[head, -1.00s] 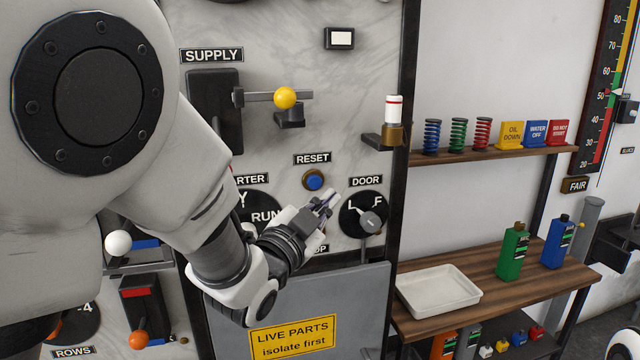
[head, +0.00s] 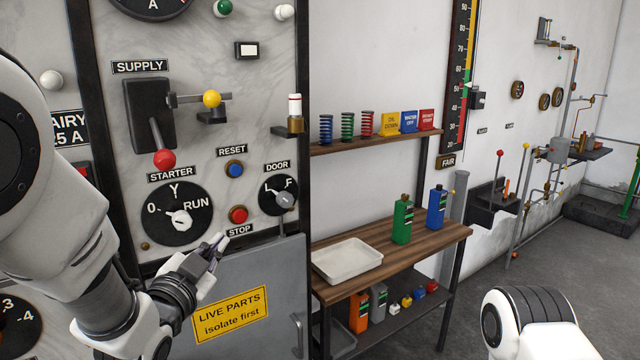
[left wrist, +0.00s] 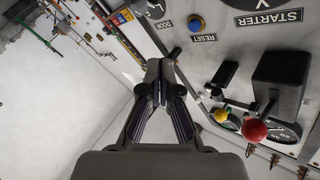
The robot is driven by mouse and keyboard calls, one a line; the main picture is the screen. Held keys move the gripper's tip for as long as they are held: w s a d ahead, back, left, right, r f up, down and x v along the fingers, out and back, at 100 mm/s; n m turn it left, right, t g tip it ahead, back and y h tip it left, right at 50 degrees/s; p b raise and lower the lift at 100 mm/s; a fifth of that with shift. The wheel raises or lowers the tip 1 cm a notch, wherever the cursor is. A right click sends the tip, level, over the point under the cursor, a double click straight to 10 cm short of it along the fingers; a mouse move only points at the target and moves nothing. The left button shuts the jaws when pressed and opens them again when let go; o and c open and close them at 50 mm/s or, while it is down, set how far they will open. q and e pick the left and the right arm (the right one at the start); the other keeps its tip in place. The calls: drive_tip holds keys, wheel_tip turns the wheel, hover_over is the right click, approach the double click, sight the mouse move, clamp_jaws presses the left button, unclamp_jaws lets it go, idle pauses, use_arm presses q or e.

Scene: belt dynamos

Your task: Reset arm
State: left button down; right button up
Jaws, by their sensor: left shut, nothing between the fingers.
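My left gripper (head: 218,243) is shut and empty, in front of the panel just below the red STOP button (head: 238,215). It appears apart from the panel, though the depth is hard to judge. The blue RESET button (head: 234,169) sits above STOP, under its label, with nothing touching it. In the left wrist view my shut fingers (left wrist: 161,65) point toward a pale wall, and the blue RESET button (left wrist: 196,23) lies to their upper right. My right gripper is out of view.
The starter dial (head: 178,215), supply lever with red knob (head: 165,160) and door knob (head: 284,198) surround the buttons. A grey cabinet door (head: 285,290) is below. A wooden shelf table (head: 450,236) with a white tray (head: 347,259) and bottles stands right. The floor beyond is open.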

use_arm(q)
drive_tip(key=s+a+f+n+g+y, duration=0.1)
drive_tip(key=s+f+g, duration=0.2)
drive_tip(key=f, duration=0.8)
drive_tip(key=s+a+f+n+g+y, duration=0.1)
drive_tip(key=s+a+f+g, duration=0.1)
drive_tip(key=f, duration=0.9)
drive_tip(key=s+a+f+n+g, duration=0.1)
drive_tip(key=s+f+g, duration=0.2)
drive_tip(key=f, duration=0.8)
drive_tip(key=s+a+f+n+g, duration=0.1)
drive_tip(key=s+f+n+g, duration=0.1)
drive_tip(key=s+f, duration=0.3)
drive_tip(key=s+a+f+n+g+y, duration=0.1)
drive_tip(key=s+f+g, duration=0.3)
drive_tip(key=s, duration=0.8)
drive_tip(key=s+a+f+n+g, duration=0.1)
drive_tip(key=s+f+n+g, duration=0.2)
drive_tip(key=s+f, duration=0.3)
drive_tip(key=s+g, duration=0.1)
drive_tip(key=s, duration=0.1)
drive_tip(key=shift+s+a+f+n+y, duration=0.2)
drive_tip(key=shift+s+a+n+y, duration=0.1)
drive_tip(key=shift+s, duration=0.1)
